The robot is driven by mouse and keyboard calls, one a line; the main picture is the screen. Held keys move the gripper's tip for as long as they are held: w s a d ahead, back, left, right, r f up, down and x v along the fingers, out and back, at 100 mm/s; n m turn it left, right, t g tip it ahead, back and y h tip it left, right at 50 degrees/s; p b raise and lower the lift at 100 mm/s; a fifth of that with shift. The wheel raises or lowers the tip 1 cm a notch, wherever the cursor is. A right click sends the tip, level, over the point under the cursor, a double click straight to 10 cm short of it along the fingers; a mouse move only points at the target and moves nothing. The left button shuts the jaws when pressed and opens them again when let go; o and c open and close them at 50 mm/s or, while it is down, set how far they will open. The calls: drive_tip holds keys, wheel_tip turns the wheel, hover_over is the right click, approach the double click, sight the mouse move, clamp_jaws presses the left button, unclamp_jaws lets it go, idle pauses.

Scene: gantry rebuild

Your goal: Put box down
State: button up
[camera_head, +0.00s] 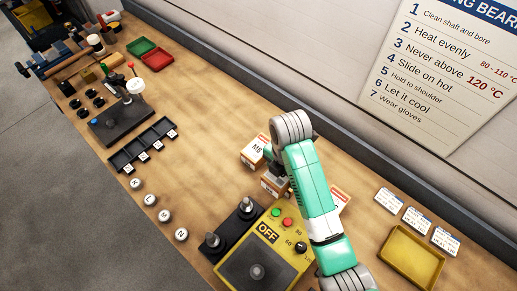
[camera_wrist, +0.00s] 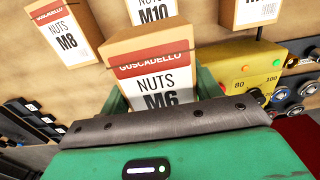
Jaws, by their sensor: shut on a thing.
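My gripper (camera_head: 277,169) is shut on a cardboard nuts box marked M6 (camera_wrist: 152,72). In the wrist view a green finger shows on each side of this box, and its lower front is hidden behind my gripper body. In the head view the held box (camera_head: 272,186) is upright, low over the wooden bench, close to the M8 box (camera_head: 254,151). I cannot tell if its base touches the bench. In the wrist view the M8 nuts box (camera_wrist: 66,36) stands to its left and the M10 box (camera_wrist: 152,10) just behind it.
Another box (camera_head: 340,199) is partly hidden behind my arm. A yellow heater unit with an OFF label (camera_head: 267,232) stands in front of the boxes. A yellow tray (camera_head: 411,257) and white cards (camera_head: 417,221) lie at right. Bare bench (camera_head: 205,110) lies left of the boxes.

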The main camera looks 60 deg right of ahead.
drive_tip(key=w+d+b, duration=0.1)
drive_tip(key=w+d, duration=0.2)
drive_tip(key=w, duration=0.1)
drive_tip(key=w+d+b, duration=0.1)
drive_tip(key=w+d, duration=0.2)
drive_tip(key=w+d+f+b, duration=0.1)
drive_tip(key=w+d+b, duration=0.1)
drive_tip(key=w+d, duration=0.2)
drive_tip(key=shift+w+f, duration=0.1)
drive_tip(key=shift+w, duration=0.35)
drive_tip(key=shift+d+f+b, duration=0.1)
drive_tip(key=shift+f+b, duration=0.35)
drive_tip(key=shift+f, duration=1.35)
drive_tip(key=shift+f, duration=0.15)
drive_tip(key=o, duration=1.3)
wheel_tip(320, 180, up, 12)
drive_tip(key=p, duration=0.1)
